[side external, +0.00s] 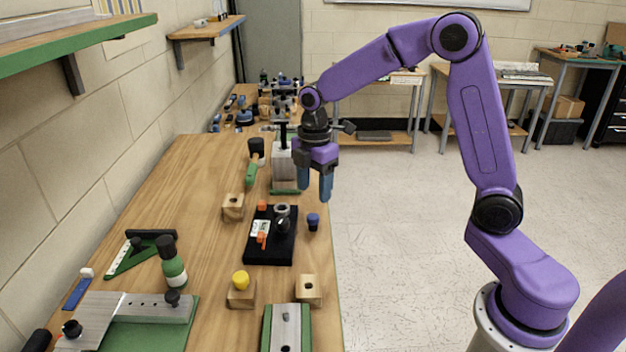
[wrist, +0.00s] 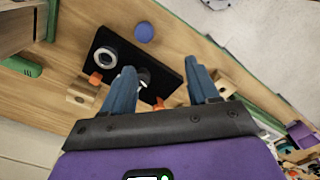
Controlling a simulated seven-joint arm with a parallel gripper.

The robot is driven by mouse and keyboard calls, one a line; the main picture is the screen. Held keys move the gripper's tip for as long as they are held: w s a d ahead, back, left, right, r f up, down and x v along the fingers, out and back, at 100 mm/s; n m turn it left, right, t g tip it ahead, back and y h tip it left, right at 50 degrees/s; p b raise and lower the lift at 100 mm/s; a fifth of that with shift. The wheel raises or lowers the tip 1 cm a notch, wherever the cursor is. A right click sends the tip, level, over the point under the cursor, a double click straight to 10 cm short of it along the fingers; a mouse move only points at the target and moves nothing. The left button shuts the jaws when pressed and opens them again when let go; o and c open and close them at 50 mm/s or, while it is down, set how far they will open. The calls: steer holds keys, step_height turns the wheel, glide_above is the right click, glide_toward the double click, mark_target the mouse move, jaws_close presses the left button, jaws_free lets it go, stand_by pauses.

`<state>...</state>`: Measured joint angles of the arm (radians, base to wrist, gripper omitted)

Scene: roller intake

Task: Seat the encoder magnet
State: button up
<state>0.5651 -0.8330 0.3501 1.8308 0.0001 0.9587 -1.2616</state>
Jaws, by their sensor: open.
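A black plate (side external: 268,256) lies on the bench and carries a pale metal ring (side external: 282,208), a dark round knob (side external: 282,227), a white label and orange pieces (side external: 262,238). The wrist view shows this plate (wrist: 128,46), its ring (wrist: 105,56) and the knob, partly hidden by a finger. A blue-topped round piece (side external: 313,219) stands just right of the plate; it also shows in the wrist view (wrist: 144,32). I cannot tell which piece is the encoder magnet. My gripper (side external: 315,195) is open and empty, fingers down, above the bench's right edge near the plate.
Wooden blocks (side external: 233,207) (side external: 309,290) stand around the plate, one with a yellow knob (side external: 240,280). A grey upright fixture (side external: 284,165) stands behind. A green bottle (side external: 173,265) and a green-based fixture (side external: 287,330) are nearer. Bare bench lies left of the plate.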

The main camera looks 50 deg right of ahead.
mark_target(313, 216)
steer(key=shift+w+d+f, duration=0.35)
steer(key=shift+w+f, duration=0.05)
steer(key=shift+f, duration=1.4)
steer(key=shift+w+d+f, duration=0.3)
steer(key=shift+w+f, duration=0.05)
steer(key=shift+f, duration=1.4)
steer(key=shift+w+d+f, duration=0.35)
steer(key=shift+w+f, duration=0.05)
steer(key=shift+f, duration=1.4)
steer(key=c, duration=1.1)
steer(key=shift+r, duration=3)
